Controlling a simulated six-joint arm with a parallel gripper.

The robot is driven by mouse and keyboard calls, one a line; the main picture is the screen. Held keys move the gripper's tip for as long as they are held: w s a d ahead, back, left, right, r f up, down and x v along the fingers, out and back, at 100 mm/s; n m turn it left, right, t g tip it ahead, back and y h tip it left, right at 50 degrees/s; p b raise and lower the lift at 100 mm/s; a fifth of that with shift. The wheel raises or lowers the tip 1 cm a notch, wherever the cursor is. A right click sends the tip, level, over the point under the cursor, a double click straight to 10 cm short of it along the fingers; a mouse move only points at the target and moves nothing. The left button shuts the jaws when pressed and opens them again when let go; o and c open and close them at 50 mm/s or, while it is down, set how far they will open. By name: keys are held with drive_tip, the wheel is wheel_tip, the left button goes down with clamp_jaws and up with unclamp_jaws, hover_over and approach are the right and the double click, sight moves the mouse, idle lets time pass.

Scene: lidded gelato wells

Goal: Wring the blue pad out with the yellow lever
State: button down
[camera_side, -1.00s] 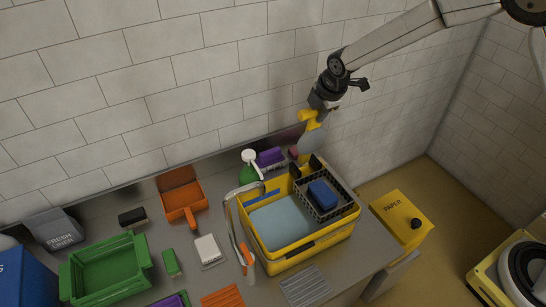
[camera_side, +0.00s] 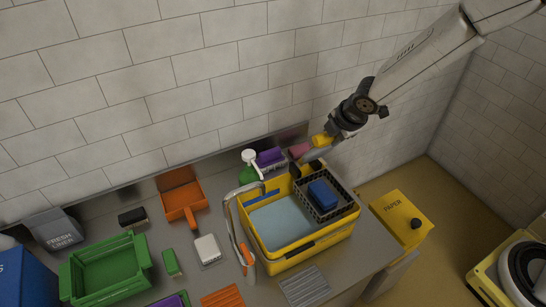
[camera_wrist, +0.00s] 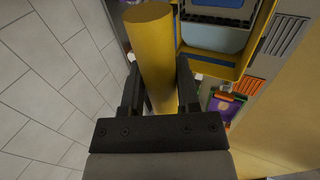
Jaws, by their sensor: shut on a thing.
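The blue pad (camera_side: 322,193) lies in a black slatted basket (camera_side: 341,213) at the right end of the yellow bucket (camera_side: 312,256). Part of the pad shows at the top of the wrist view (camera_wrist: 224,3). My gripper (camera_side: 328,135) is above the back right of the bucket, shut on the yellow lever (camera_side: 320,140). In the wrist view the lever (camera_wrist: 152,40) is a thick yellow cylinder between both fingers (camera_wrist: 158,70). A grey plate (camera_side: 316,155) hangs below the lever, tilted, above the basket's back end. Its lower joint is partly hidden.
Pale blue water (camera_side: 280,223) fills the bucket's left part. A tap (camera_side: 236,225) arches at the bucket's left side. A spray bottle (camera_side: 249,166) and purple item (camera_side: 270,157) stand behind it. The wall is close behind; a yellow paper bin (camera_side: 401,220) is at right.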

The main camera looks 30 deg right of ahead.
drive_tip(key=shift+s+f, duration=0.2)
drive_tip(key=shift+s, duration=0.1)
drive_tip(key=shift+c, duration=1.7)
unclamp_jaws()
drive_tip(key=shift+r, duration=0.25)
drive_tip(key=shift+v, duration=3.7)
